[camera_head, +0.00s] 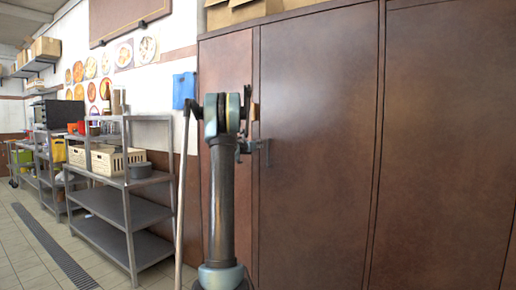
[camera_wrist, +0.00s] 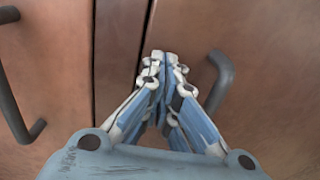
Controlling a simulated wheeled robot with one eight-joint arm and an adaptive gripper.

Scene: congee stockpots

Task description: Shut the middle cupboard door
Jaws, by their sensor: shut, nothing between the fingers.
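The middle cupboard door (camera_head: 318,140) is a tall brown panel. In the head view it looks nearly flush with its neighbours. A dark narrow seam runs along its left edge, also in the wrist view; I cannot tell whether it is fully shut. Its grey bar handle (camera_head: 265,152) is near that edge and shows right of my fingers in the wrist view (camera_wrist: 222,78). My gripper (camera_wrist: 163,62) is shut and empty, its fingertips at the door's face just right of the seam and left of the handle. Contact cannot be told. The arm partly hides this area in the head view.
The left cupboard door (camera_head: 225,75) has its own handle (camera_wrist: 18,95). The right door (camera_head: 450,130) looks flat. Cardboard boxes (camera_head: 240,12) sit on top. Metal shelving (camera_head: 125,205) with crates stands at left, with open tiled floor (camera_head: 30,265) beside it.

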